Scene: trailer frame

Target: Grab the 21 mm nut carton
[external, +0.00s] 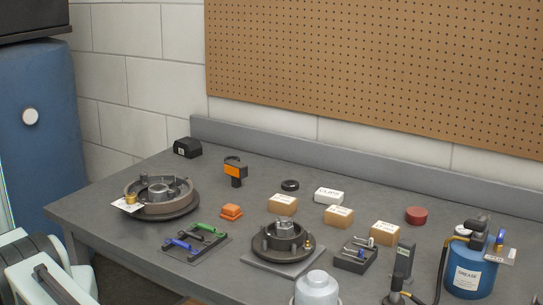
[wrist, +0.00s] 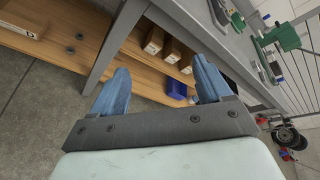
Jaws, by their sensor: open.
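Three brown cartons with white labels stand on the grey workbench (external: 215,228) in the external view: a left one (external: 282,206), a middle one (external: 338,217) and a right one (external: 384,234). Their print is too small to read, so I cannot tell which is the 21 mm nut carton. My gripper (wrist: 160,66) is open and empty in the wrist view, its blue fingers wide apart. It is away from the bench-top cartons and faces the space under the bench. I cannot make out the gripper in the external view.
A white box (external: 328,195) stands behind the brown cartons. Hub assemblies (external: 160,199) (external: 284,240), a grease can (external: 468,275) and a red puck (external: 416,215) crowd the bench. Under it, the wrist view shows small cartons (wrist: 154,41) and a blue bin (wrist: 176,88) on a wooden shelf (wrist: 110,60).

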